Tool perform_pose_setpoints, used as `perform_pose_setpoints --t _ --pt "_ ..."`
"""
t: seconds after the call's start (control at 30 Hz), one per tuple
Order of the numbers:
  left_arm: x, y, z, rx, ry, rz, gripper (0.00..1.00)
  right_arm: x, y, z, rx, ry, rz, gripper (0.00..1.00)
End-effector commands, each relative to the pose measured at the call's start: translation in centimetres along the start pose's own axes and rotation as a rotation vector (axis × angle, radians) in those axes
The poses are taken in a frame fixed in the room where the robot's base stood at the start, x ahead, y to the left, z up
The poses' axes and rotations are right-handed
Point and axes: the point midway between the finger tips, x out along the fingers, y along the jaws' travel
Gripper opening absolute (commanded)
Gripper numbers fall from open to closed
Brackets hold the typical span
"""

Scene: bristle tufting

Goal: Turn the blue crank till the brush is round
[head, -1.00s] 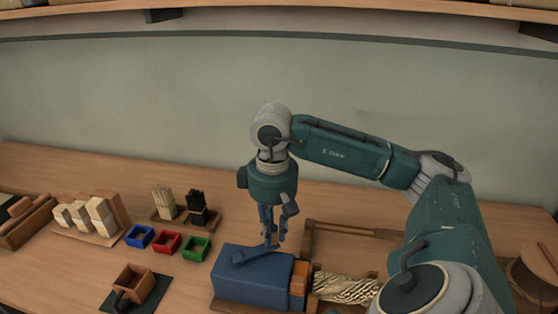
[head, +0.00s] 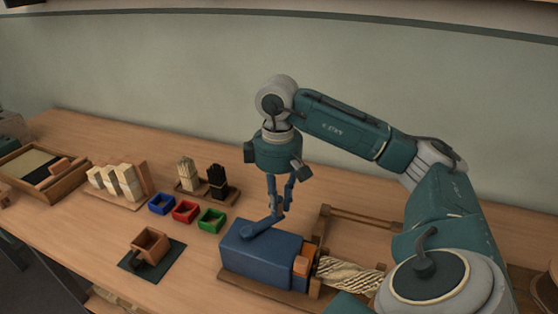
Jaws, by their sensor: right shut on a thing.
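The blue crank (head: 261,227) lies on top of a blue box (head: 262,253), its arm pointing to the back right. My right gripper (head: 280,207) points down from above and is shut on the crank's far end. The brush (head: 347,275) is a pale, twisted length of bristles that comes out of the box's right side. Its right end is hidden behind my right arm. My left gripper is not in view.
Blue (head: 161,204), red (head: 185,212) and green (head: 211,221) small trays stand left of the box. A brown cup on a dark mat (head: 135,257) is at the front left. Bristle bundles (head: 188,172) stand behind. A wooden frame (head: 365,218) lies behind the brush.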

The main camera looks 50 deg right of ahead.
Motion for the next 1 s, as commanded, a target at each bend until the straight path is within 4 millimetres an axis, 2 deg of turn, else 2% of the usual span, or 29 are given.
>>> perform_pose_setpoints --t 0.17,0.2,0.27,0.67,1.0 --pt "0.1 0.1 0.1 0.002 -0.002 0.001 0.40 0.4 -0.5 0.0 -0.010 -0.005 -0.012 0.00" --pt "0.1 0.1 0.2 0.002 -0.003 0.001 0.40 0.4 -0.5 0.0 -0.010 -0.005 -0.012 0.25" --pt "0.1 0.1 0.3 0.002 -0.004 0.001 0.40 0.4 -0.5 0.0 -0.009 -0.005 -0.011 0.37" --pt "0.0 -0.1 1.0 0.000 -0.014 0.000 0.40 -0.5 -0.2 -0.1 -0.002 0.002 -0.004 0.38" --pt "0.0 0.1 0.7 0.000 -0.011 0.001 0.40 -5.6 -0.1 -0.2 -0.004 0.004 -0.002 0.38"
